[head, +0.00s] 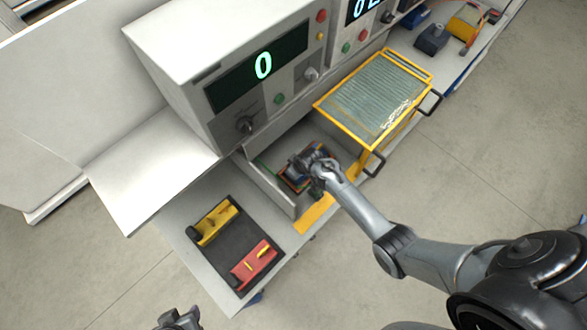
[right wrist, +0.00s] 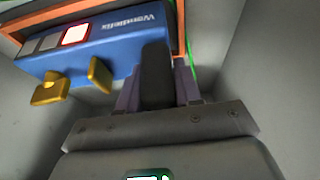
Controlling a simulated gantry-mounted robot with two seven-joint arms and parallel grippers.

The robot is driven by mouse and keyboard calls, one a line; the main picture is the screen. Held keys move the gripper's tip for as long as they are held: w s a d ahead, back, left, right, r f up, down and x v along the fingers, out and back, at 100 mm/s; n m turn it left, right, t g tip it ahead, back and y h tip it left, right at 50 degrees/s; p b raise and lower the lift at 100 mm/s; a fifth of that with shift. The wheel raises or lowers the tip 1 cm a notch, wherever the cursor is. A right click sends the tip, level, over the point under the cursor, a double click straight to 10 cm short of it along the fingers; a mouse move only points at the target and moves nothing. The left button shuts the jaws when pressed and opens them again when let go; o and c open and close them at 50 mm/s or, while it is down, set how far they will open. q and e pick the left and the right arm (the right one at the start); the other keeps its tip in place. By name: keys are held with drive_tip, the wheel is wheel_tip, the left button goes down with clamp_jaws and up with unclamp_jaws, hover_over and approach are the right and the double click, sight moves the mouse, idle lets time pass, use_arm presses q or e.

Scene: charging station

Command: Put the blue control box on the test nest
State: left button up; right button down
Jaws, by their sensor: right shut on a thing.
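The blue control box (right wrist: 105,48) fills the upper left of the right wrist view. It has gold terminals, a red-rimmed white patch and upside-down lettering. My right gripper (right wrist: 160,75) is shut on its side. In the head view my right gripper (head: 312,165) is down inside the open grey bay below the display unit and mostly hides the box. An orange frame (head: 288,184), seemingly the test nest, lies at the bay floor; its edge (right wrist: 60,12) runs along the box's far side. I cannot tell whether box and frame touch. My left gripper (head: 180,320) is at the bottom edge, its jaws unclear.
Grey bay walls (right wrist: 235,50) stand close around my right gripper. A dark tray (head: 231,246) with a yellow part (head: 216,224) and a red part (head: 254,265) lies at the front left. A yellow-framed panel with handles (head: 375,97) stands right of the bay.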

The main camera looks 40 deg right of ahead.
drive_tip(key=c, duration=0.8)
unclamp_jaws()
drive_tip(key=shift+o, duration=0.6)
